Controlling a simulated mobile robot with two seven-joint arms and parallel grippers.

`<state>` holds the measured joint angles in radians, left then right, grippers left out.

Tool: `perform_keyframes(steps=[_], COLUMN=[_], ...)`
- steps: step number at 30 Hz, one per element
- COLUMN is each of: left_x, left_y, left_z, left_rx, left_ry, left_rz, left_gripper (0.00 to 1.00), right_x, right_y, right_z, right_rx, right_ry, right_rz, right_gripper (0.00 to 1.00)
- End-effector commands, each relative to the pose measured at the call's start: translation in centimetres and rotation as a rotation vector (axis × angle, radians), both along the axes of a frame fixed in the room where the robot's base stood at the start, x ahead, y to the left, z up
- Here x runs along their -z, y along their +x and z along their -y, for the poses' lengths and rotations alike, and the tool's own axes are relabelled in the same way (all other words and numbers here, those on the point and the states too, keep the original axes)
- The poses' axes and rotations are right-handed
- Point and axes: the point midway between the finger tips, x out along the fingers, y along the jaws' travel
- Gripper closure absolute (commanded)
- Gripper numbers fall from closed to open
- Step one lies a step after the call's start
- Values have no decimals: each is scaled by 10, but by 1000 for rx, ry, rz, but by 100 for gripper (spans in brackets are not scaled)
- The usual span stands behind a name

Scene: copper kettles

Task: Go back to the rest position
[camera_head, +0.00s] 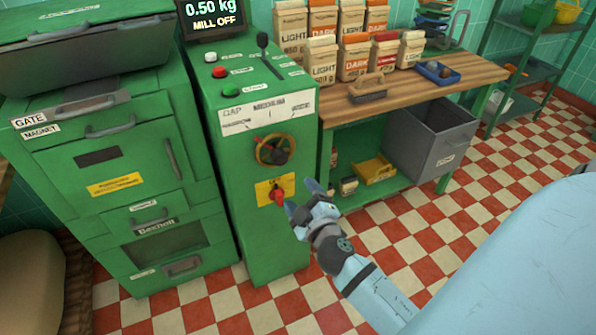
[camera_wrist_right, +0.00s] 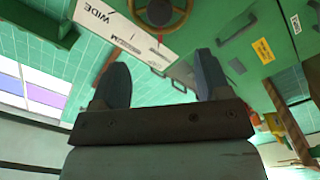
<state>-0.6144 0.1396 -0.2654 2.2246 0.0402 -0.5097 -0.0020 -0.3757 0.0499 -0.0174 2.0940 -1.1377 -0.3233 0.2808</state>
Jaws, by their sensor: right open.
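My right gripper (camera_head: 303,197) is in front of the green control column (camera_head: 262,240), just right of and below a red knob (camera_head: 278,196) on a yellow plate. I see nothing between its fingers. In the right wrist view the two dark fingers (camera_wrist_right: 160,70) stand wide apart with empty space between them. Whether the fingers touch the knob cannot be told from the head view; they look apart from it. My left gripper is not in view.
The column carries a handwheel (camera_head: 273,150) and a lever (camera_head: 263,42). A green mill cabinet (camera_head: 110,150) stands left. A wooden workbench (camera_head: 440,85) with paper bags (camera_head: 321,60) and a grey bin (camera_head: 432,140) is behind. The checkered floor (camera_head: 420,225) is clear to the right.

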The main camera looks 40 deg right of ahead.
Motion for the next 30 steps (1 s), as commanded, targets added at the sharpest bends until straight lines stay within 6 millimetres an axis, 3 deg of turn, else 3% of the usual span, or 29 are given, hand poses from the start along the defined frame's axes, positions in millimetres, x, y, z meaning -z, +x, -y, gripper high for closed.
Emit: perform_keyframes(steps=[8,13,21,30], left_x=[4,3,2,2], left_y=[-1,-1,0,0], left_z=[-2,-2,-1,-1], left_rx=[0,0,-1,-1], left_ry=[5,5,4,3], left_rz=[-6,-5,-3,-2], left_gripper=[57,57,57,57], right_x=[1,14,60,81], right_y=[0,-11,-64,-121], right_z=[0,-15,-84,-151], right_rx=[-1,-35,-175,-303], right_ry=[2,113,545,891], right_rz=[-1,-45,-264,-482], right_gripper=[30,30,30,30])
